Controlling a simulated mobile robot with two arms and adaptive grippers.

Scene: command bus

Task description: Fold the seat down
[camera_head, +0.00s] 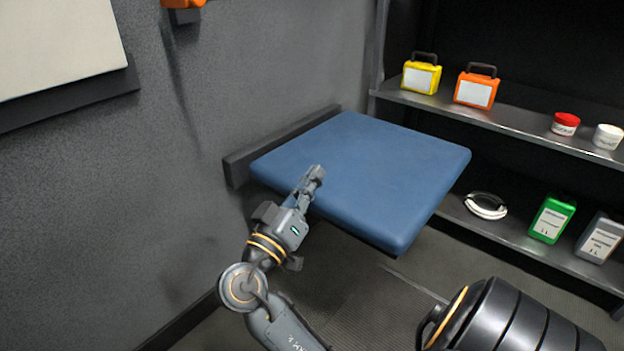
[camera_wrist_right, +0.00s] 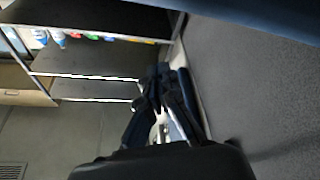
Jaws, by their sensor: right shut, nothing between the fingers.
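The blue padded seat (camera_head: 365,170) sticks out from the grey wall and lies about flat, its back edge at a dark wall rail (camera_head: 240,165). In the right wrist view part of the seat (camera_wrist_right: 270,14) shows at the top right. My right gripper (camera_head: 314,176) is shut and empty. In the head view it overlaps the near left edge of the seat; I cannot tell whether it touches. The gripper (camera_wrist_right: 160,80) also shows in the wrist view. My left gripper is not in view.
A shelf unit (camera_head: 520,125) stands to the right of the seat, with a yellow case (camera_head: 421,77), an orange case (camera_head: 476,90), jars and a green canister (camera_head: 551,219). A pale panel (camera_head: 60,45) is on the wall at left. The floor (camera_head: 350,295) below the seat looks clear.

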